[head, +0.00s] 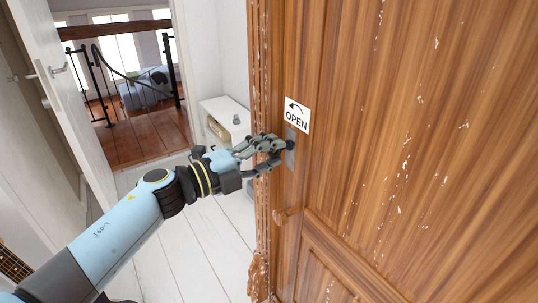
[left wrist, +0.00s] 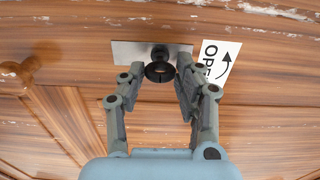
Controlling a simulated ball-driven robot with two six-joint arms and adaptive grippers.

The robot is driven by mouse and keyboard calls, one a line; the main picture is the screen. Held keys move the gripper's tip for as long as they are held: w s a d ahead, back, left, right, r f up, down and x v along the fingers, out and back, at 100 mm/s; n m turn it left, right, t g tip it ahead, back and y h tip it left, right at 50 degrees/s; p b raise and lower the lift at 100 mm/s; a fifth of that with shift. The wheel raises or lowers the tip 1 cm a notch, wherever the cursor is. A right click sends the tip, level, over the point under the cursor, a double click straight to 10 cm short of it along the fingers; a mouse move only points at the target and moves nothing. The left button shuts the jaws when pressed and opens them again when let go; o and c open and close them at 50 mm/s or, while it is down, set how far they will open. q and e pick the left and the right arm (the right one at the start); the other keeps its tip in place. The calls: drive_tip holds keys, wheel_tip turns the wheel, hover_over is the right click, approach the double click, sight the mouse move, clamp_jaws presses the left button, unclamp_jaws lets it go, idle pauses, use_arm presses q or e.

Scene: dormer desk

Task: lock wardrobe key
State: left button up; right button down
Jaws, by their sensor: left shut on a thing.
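The wooden wardrobe (head: 400,100) fills the right of the head view. On its door is a grey metal lock plate (head: 290,158), with a white OPEN label (head: 297,116) bearing a curved arrow above it. In the left wrist view, the dark key (left wrist: 159,70) sits at the plate (left wrist: 128,54), its round bow facing my gripper. My left gripper (head: 283,146) reaches in from the left and is shut on the key; its fingers flank the key in the left wrist view (left wrist: 158,78). They mostly hide the key in the head view. My right gripper is out of view.
A wooden knob (head: 284,214) stands out below the lock. A small white cabinet (head: 225,112) is behind my left arm. An open white door (head: 62,95) stands at the left, with a railing (head: 100,85) beyond. The white plank floor (head: 195,255) is clear.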

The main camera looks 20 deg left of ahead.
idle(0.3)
use_arm(q)
drive_tip(key=o, duration=1.1)
drive_tip(key=shift+o, duration=0.2)
drive_tip(key=shift+s, duration=0.1)
drive_tip(key=shift+s+a+f, duration=0.1)
drive_tip(key=shift+s+a, duration=0.15)
drive_tip(key=v, duration=1.1)
drive_tip(key=shift+a, duration=0.1)
